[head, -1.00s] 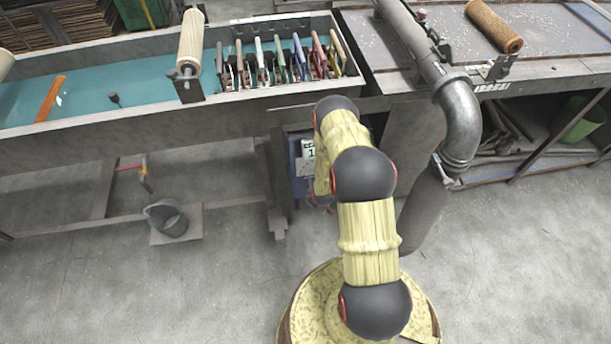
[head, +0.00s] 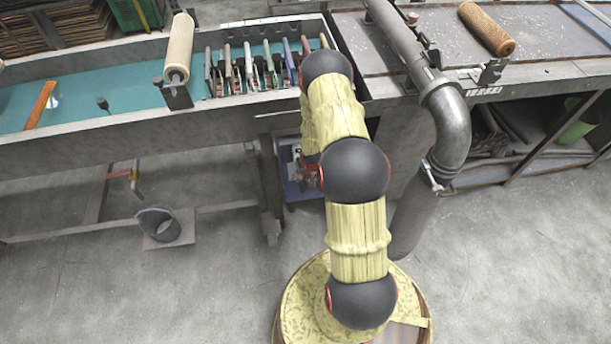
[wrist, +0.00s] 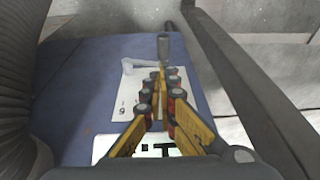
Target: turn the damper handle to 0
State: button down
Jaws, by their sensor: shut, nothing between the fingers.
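My gripper (wrist: 161,74) is shut and empty in the wrist view, its yellow fingers with dark and red joints pointing up the picture. A short grey upright grip (wrist: 163,44), seemingly the damper handle, stands just beyond the fingertips. A pale flat bar (wrist: 140,65) lies left of the fingertips, near the grip. I cannot tell whether the fingers touch the handle. A white scale plate (wrist: 125,105) lies under the fingers, partly hidden; one numeral shows at its left, but the 0 is not readable. In the head view my arm hides most of the gripper and handle.
The plate sits on a blue box (wrist: 70,85), also below the bench in the head view (head: 303,190). A dark rail (wrist: 240,75) runs close along the right of the gripper. A grey pipe (head: 450,125) bends down right of my arm.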

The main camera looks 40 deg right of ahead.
aim_at(303, 185)
jog(key=x, duration=0.2)
jog(key=b+x, duration=0.1)
jog(key=x, duration=0.1)
jog(key=b+x, duration=0.1)
jog(key=x, duration=0.1)
jog(key=shift+s+a+f, duration=0.1)
jog(key=shift+s+a, duration=0.1)
jog(key=shift+a, duration=0.05)
jog(key=shift+f+b, duration=0.5)
jog(key=shift+f, duration=0.1)
jog(key=a+f, duration=0.1)
jog(key=w+f, duration=0.1)
jog(key=shift+a+f, duration=0.35)
jog(key=shift+r, duration=0.15)
jog(key=shift+r+p, duration=0.5)
jog(key=shift+r, duration=0.25)
